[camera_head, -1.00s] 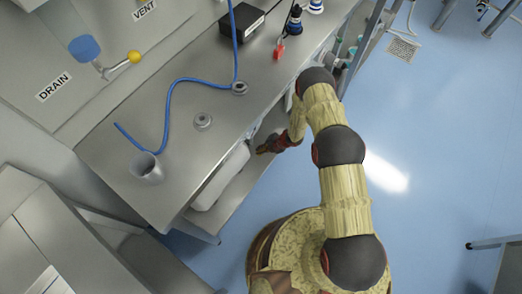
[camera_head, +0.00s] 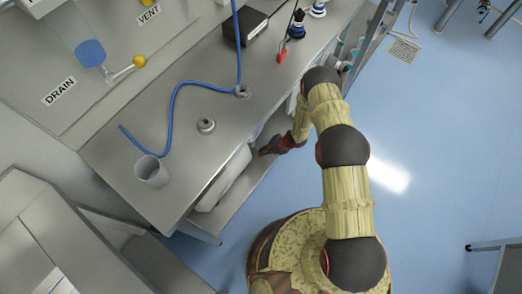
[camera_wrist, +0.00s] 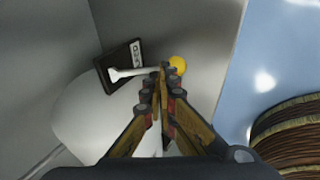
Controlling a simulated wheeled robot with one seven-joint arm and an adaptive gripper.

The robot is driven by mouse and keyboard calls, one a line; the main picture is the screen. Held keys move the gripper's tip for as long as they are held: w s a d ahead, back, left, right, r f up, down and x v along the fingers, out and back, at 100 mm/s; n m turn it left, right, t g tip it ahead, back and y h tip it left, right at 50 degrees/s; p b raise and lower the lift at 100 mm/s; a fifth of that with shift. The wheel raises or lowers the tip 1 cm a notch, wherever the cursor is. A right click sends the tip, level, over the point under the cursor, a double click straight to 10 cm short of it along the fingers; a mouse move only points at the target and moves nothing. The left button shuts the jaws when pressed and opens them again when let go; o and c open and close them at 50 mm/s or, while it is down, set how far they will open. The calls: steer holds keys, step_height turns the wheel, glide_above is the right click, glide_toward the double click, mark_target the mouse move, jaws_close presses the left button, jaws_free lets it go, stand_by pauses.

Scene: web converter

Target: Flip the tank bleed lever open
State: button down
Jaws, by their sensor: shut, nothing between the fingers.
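The bleed lever (camera_wrist: 135,73) is a pale bar with a yellow ball knob (camera_wrist: 178,65), seen in the wrist view. It lies across a black plate (camera_wrist: 120,65) with partly readable white lettering. The white tank (camera_wrist: 90,115) is below the plate; it also shows on the lower shelf in the head view (camera_head: 222,181). My gripper (camera_wrist: 167,72) is shut and empty, its tips over the lever beside the knob. Whether they touch it I cannot tell. In the head view my gripper (camera_head: 265,151) is at the shelf opening; the lever is hidden there.
The steel bench top (camera_head: 185,120) overhangs the shelf (camera_head: 238,188). On it are a grey cup (camera_head: 151,172), a blue hose (camera_head: 172,105) and a black box (camera_head: 245,27). Another yellow-knobbed lever (camera_head: 125,69) is on the wall panel between DRAIN and VENT labels. The blue floor at right is open.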

steer(key=s+d+f+p+v, duration=0.1)
steer(key=p+v, duration=0.3)
steer(key=v, duration=0.8)
steer(key=shift+d+r, duration=0.15)
steer(key=shift+d, duration=0.15)
